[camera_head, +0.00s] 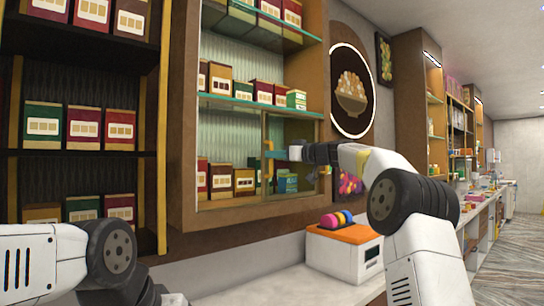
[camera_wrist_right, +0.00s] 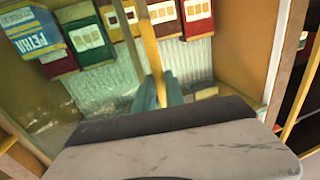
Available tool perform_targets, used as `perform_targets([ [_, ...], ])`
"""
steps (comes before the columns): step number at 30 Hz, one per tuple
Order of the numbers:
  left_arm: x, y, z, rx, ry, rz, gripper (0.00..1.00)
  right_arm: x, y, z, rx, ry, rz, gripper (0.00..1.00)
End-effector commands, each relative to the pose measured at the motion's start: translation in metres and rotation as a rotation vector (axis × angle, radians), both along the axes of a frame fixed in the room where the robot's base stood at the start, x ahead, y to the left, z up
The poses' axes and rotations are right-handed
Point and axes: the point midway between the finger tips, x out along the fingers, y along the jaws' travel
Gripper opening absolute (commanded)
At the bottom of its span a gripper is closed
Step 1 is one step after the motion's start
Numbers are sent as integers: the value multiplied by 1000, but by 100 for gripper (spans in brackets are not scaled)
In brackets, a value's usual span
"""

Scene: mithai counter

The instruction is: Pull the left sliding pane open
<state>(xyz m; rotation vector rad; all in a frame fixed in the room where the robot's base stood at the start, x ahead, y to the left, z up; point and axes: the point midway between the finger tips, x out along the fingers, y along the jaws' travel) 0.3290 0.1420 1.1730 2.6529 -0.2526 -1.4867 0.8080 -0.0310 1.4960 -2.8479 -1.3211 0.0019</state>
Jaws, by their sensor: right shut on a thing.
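The sliding pane (camera_head: 293,132) is clear glass with a thin gold frame, in the lower bay of the brown wall cabinet. Its gold upright edge bar (camera_wrist_right: 149,42) runs down between the teal fingers of my right gripper (camera_wrist_right: 160,92) in the right wrist view. In the head view my right gripper (camera_head: 269,154) reaches in from the right and is shut on that bar. The glass lies to the right of the bar; the bay to its left looks uncovered. I cannot tell whether two panes overlap there. My left arm shows at lower left, but its gripper is out of view.
Several sweet boxes (camera_head: 221,181) stand on the shelf behind the pane. A dark shelf unit (camera_head: 75,152) with more boxes is at left. A white box with an orange top (camera_head: 343,233) stands on the counter (camera_head: 265,284) below. The counter left of it is clear.

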Motion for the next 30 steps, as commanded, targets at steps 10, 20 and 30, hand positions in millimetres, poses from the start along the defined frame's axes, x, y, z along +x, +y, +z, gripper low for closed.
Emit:
perform_targets([
  [10, 0, 0, 0, 0, 0, 0, 36, 0, 0, 1, -1, -1, 0, 36],
  [20, 0, 0, 0, 0, 0, 0, 36, -3, -4, 1, 0, 0, -1, 36],
  [30, 0, 0, 0, 0, 0, 0, 36, -38, -46, 1, -1, -1, -3, 36],
])
